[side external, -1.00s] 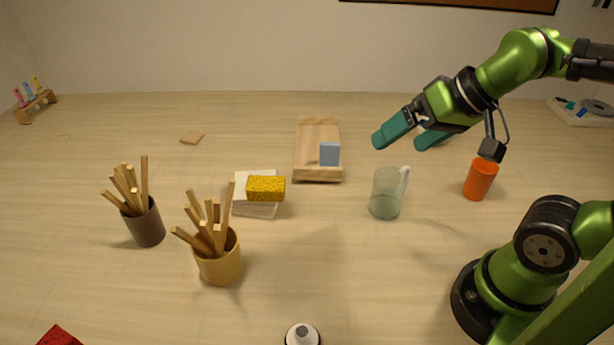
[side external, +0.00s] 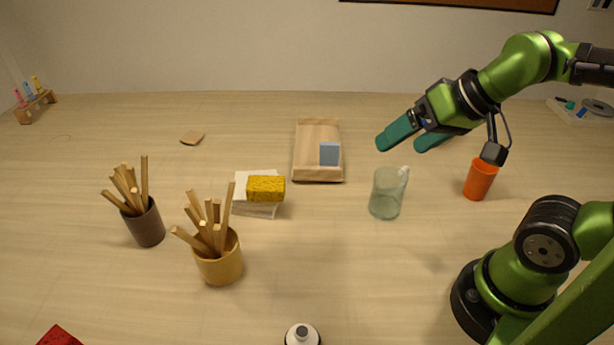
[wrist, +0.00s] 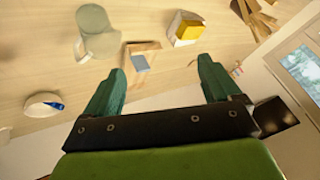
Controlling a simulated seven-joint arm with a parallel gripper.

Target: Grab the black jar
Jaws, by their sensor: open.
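No plainly black jar shows. The darkest jar is a dark grey-brown one (side external: 146,228) at the left of the table in the side view, upright and holding several wooden sticks. A tan jar (side external: 220,265) with similar sticks stands to its right and nearer the camera. My gripper (side external: 401,146) is open and empty, in the air above and behind a clear greenish glass jar (side external: 386,198), well to the right of the dark jar. In the wrist view my gripper's fingers (wrist: 160,68) are spread with nothing between them. I cannot make out the dark jar there.
A yellow sponge (side external: 266,189) rests on white tiles or papers (side external: 254,210). A paper bag (side external: 318,135) with a blue block (side external: 329,154) lies behind. An orange cup (side external: 481,180) stands at right. A white-topped bottle (side external: 302,335) is at the front edge.

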